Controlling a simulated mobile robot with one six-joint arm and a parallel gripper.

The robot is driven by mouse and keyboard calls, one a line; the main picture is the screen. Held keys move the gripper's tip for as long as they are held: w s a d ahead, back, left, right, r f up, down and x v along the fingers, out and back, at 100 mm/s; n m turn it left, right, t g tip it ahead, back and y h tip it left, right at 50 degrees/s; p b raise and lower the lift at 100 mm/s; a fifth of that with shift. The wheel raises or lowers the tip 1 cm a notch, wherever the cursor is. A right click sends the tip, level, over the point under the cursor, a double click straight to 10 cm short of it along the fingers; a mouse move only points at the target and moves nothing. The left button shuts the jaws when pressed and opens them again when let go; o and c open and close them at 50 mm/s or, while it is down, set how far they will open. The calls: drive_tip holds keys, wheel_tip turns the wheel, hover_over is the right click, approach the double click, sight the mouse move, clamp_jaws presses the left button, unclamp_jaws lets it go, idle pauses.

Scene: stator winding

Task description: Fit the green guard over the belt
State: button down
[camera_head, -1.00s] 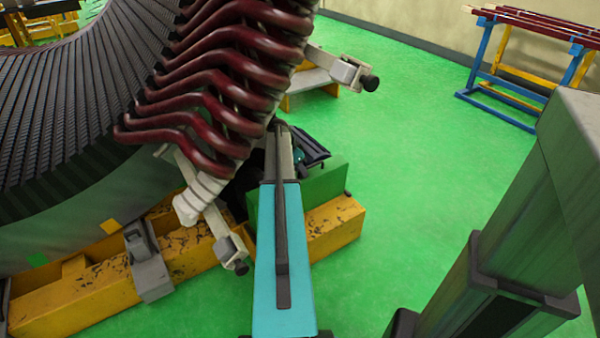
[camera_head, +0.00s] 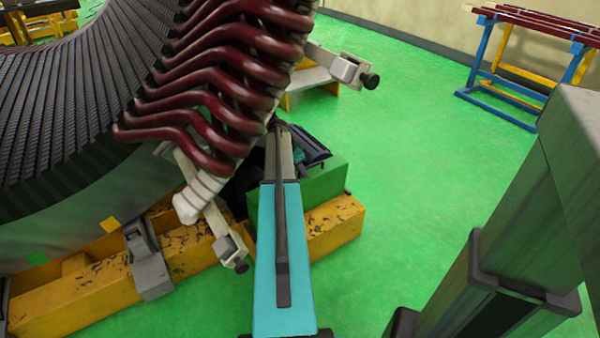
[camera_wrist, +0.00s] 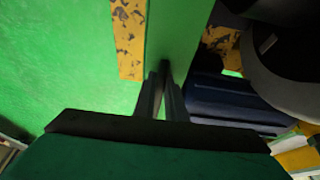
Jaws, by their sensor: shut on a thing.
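The green guard (camera_head: 322,184) is a box-like piece at the yellow base beam, partly hidden behind my blue arm in the head view. In the wrist view its green panel (camera_wrist: 180,35) runs up from the fingertips of my gripper (camera_wrist: 163,78). My gripper is shut on the guard at its near edge. In the head view the arm hides the fingers. I cannot make out the belt in either view. A dark ribbed motor-like unit (camera_wrist: 235,100) is right of the fingers in the wrist view, close beside the guard.
The large stator (camera_head: 75,120) with dark red coils (camera_head: 215,85) overhangs at left, close to my arm. A yellow beam (camera_head: 335,228) lies under the guard. White clamp brackets (camera_head: 215,220) stick out nearby. Open green floor (camera_head: 420,140) is at right, with a blue rack (camera_head: 490,55) behind.

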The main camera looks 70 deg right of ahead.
drive_tip(key=shift+f, duration=0.1)
idle(0.3)
drive_tip(key=c, duration=1.7)
unclamp_jaws()
drive_tip(key=shift+f, duration=0.15)
